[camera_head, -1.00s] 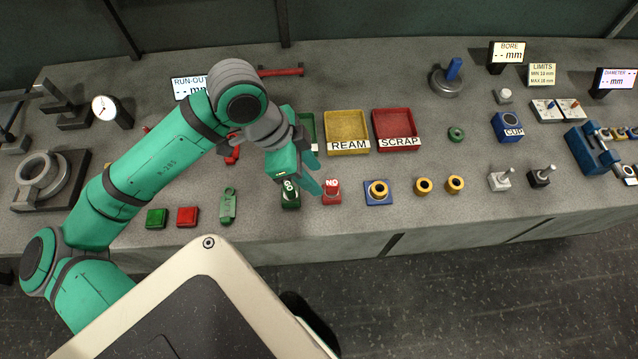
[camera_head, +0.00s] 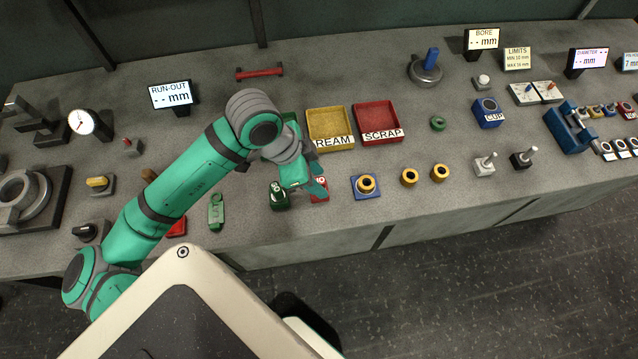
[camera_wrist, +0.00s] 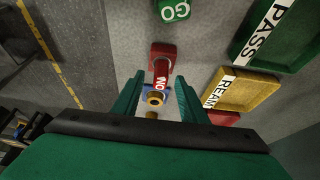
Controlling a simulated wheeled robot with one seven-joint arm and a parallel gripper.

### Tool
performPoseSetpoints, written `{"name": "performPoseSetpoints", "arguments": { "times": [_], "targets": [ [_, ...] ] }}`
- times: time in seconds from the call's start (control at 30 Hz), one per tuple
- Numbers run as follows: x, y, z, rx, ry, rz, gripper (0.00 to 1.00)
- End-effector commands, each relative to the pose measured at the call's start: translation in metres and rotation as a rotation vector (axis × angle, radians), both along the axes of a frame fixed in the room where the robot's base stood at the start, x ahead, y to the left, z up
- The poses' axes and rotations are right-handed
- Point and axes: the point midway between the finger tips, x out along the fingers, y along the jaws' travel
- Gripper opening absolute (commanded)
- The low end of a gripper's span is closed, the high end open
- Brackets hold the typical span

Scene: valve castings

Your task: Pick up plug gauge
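Two labelled blocks stand near the bench's front: a green GO block (camera_head: 279,196) and a red NO block (camera_head: 319,188). I cannot tell for certain which thing is the plug gauge. In the wrist view the GO block (camera_wrist: 174,10) is at the top edge, and the red NO block (camera_wrist: 161,62) lies in line with the gap between my fingers. My gripper (camera_wrist: 159,77) is open, with nothing visibly held. In the head view my gripper (camera_head: 306,184) hangs over the NO block and partly hides it. Contact cannot be told.
A blue base with a yellow ring (camera_head: 366,186) stands to the right, then loose yellow rings (camera_head: 410,177). Behind are the yellow REAM tray (camera_head: 330,122) and red SCRAP tray (camera_head: 378,118). A green tagged piece (camera_head: 216,211) lies left. Bare bench separates these.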

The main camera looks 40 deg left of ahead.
Motion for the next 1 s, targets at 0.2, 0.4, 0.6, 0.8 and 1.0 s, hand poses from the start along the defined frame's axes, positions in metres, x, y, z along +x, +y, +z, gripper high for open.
{"name": "performPoseSetpoints", "arguments": {
  "times": [0.2, 0.4, 0.6, 0.8, 1.0],
  "targets": [
    [0.0047, -0.0038, -0.0144, 0.002, -0.001, 0.000, 0.39],
    [0.0048, -0.0037, -0.0145, 0.003, -0.001, 0.000, 0.39],
    [0.0046, -0.0037, -0.0143, 0.003, -0.001, 0.000, 0.00],
    [0.0046, -0.0037, -0.0142, 0.003, -0.001, 0.000, 0.00],
    [0.0039, -0.0024, -0.0101, 0.003, -0.001, 0.002, 0.00]
  ]
}}
